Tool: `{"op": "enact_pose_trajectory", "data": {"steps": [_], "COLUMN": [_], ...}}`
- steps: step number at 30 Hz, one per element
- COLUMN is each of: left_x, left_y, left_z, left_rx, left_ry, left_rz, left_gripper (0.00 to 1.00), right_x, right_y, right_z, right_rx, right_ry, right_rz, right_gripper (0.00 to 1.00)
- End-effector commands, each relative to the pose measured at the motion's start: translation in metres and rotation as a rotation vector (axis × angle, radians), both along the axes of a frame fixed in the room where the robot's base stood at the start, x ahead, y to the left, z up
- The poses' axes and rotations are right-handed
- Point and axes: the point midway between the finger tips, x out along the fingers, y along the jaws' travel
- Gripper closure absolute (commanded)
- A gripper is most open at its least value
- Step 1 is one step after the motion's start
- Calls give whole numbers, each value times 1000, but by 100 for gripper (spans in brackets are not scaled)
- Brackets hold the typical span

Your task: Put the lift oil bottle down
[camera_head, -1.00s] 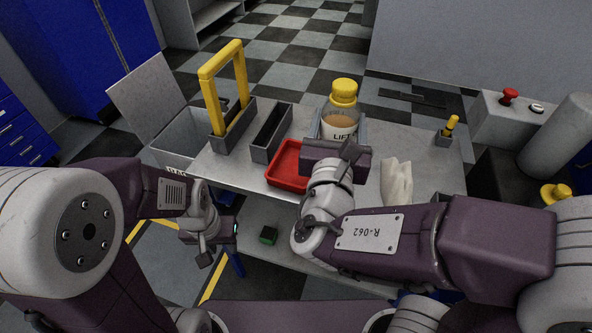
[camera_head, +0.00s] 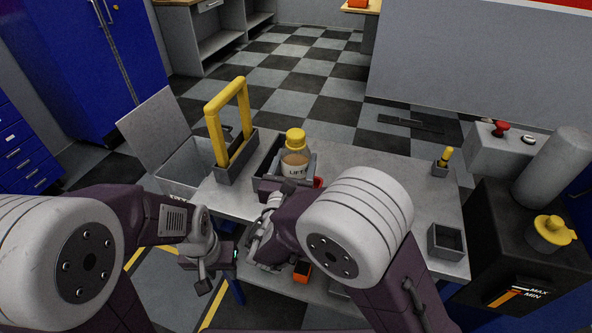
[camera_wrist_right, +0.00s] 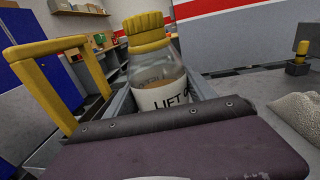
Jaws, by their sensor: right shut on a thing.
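The lift oil bottle (camera_head: 295,162) has a yellow cap, clear walls, amber oil and a white label reading LIFT. My right gripper (camera_head: 294,176) is shut around it, and the bottle is upright. It stands out beside the long dark narrow bin (camera_head: 264,152) on the grey table (camera_head: 375,158); I cannot tell whether its base touches anything. In the right wrist view the bottle (camera_wrist_right: 158,75) sits between the fingers, its lower part hidden by the gripper body. My left gripper (camera_head: 222,268) hangs by the table's front left edge; its fingers are unclear.
A yellow-handled carrier (camera_head: 236,170) stands left of the bin. A red tray (camera_head: 318,182) is mostly hidden behind my right arm. A small square box (camera_head: 446,243) is at the table's right, and a yellow-topped holder (camera_head: 442,163) at the back right. A pale cloth (camera_wrist_right: 298,112) lies right.

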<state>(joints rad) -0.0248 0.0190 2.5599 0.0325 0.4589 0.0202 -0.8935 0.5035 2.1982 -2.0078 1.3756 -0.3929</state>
Motion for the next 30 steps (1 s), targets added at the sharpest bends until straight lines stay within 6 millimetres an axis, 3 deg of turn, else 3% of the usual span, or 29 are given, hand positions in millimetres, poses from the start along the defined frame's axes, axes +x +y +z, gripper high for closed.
{"op": "enact_pose_trajectory", "data": {"steps": [1,5,17,18,20,30], "left_x": [0,0,0,0,0,0], "left_y": [0,0,0,0,0,0], "left_z": [-5,-7,-11,-11,-10,-6], "left_rx": [0,0,0,0,0,0], "left_ry": [0,0,0,0,0,0], "left_rz": [0,0,0,0,0,0], "left_gripper": [64,64,64,64,64,64], "right_x": [0,0,0,0,0,0], "right_y": [0,0,0,0,-1,-1], "right_z": [-13,-30,-35,-35,-35,-31], "right_rx": [-6,-4,-1,-2,-2,-2], "right_ry": [2,1,-2,1,1,1], "right_rz": [0,0,0,0,0,0], "right_gripper": [100,100,100,31,15,15]}}
